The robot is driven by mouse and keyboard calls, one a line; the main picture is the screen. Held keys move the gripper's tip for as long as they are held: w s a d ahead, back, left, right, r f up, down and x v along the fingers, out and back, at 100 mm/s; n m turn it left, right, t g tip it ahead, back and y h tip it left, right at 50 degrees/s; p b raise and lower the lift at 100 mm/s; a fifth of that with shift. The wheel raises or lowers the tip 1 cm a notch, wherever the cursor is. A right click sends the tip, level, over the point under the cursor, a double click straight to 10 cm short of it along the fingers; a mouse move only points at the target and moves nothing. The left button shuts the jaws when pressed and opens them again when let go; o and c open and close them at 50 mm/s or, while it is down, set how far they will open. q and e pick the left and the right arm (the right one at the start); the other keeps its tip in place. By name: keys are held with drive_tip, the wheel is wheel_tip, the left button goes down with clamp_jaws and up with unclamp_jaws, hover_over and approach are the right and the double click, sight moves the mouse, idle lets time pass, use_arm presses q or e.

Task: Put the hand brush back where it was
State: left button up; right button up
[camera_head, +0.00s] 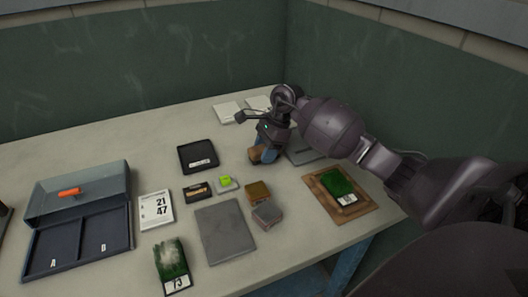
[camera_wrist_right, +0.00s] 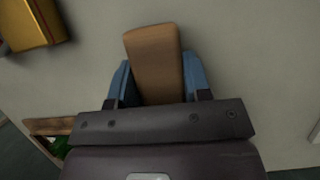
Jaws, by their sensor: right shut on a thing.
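My right gripper (camera_head: 264,153) is over the back middle of the table, pointing down. Its blue fingers are shut on the brown wooden hand brush (camera_wrist_right: 155,62), which shows between the fingertips in the right wrist view. In the head view a small brown part of the brush (camera_head: 255,156) shows beside the fingers. The bristles are hidden, and I cannot tell whether the brush touches the table. My left gripper is not in view.
A black tray (camera_head: 198,157), a brown block (camera_head: 258,191), a grey block (camera_head: 267,213) and a grey plate (camera_head: 225,232) lie nearby. A wooden board (camera_head: 357,210) bears a turf sample (camera_head: 338,185) at the right. A grey toolbox (camera_head: 117,187) stands left. Green walls close the back.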

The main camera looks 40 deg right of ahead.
drive_tip(key=shift+f, duration=0.2)
drive_tip(key=shift+f, duration=0.2)
drive_tip(key=o, duration=0.8)
drive_tip(key=shift+o, duration=0.2)
drive_tip(key=shift+r, duration=0.1)
drive_tip(key=shift+r, duration=0.25)
drive_tip(key=v, duration=1.1)
drive_tip(key=shift+d+r+p, duration=0.2)
drive_tip(key=shift+r+p, duration=0.1)
drive_tip(key=shift+p, duration=0.1)
drive_tip(key=shift+s, duration=0.1)
